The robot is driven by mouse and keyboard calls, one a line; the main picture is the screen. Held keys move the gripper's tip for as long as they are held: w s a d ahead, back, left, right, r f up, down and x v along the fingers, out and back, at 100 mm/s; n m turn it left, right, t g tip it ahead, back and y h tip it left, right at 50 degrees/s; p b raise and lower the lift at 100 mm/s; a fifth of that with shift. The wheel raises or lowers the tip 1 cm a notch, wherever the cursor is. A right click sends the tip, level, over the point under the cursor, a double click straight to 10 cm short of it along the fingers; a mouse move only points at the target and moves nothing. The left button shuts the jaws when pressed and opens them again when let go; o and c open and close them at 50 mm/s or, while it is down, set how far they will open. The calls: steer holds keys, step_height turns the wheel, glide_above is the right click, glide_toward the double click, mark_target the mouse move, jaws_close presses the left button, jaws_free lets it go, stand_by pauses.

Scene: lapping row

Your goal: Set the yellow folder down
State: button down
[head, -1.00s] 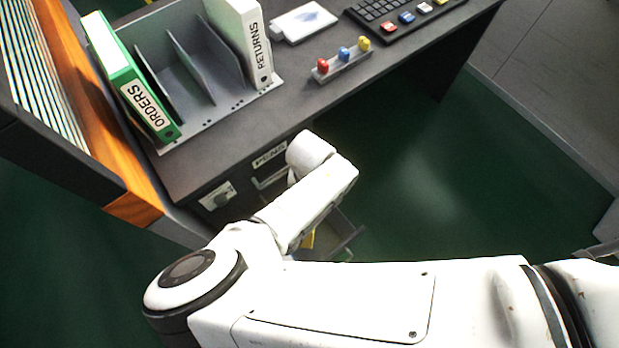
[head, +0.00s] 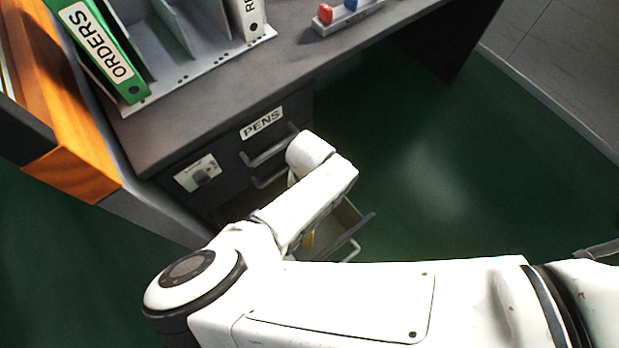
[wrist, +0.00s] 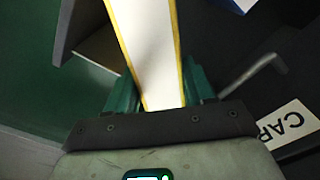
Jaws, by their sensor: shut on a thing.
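The yellow folder (wrist: 150,45) shows in the wrist view as a long pale block with yellow edges. My gripper (wrist: 160,95) is shut on it, with a green finger on either side. The folder runs up out of the top of the picture, so its far end is not seen. In the head view a small yellow patch (head: 308,239), likely the folder, shows beside an open drawer (head: 352,232). My arm hides most of it and my gripper there. I cannot tell whether the folder touches the drawer.
The grey desk (head: 215,105) has a PENS drawer (head: 262,123) and a lock plate (head: 198,173). A green ORDERS binder (head: 105,55) and a grey rack (head: 190,88) stand on top. The wrist view shows a drawer handle (wrist: 250,74) and a partly seen label (wrist: 290,125). Green floor right is clear.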

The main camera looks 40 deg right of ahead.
steer(key=shift+f+b, duration=6.6)
steer(key=shift+f, duration=0.75)
steer(key=shift+f+b, duration=0.4)
steer(key=shift+f, duration=0.25)
steer(key=shift+c, duration=1.6)
jaws_free()
steer(key=shift+r, duration=0.1)
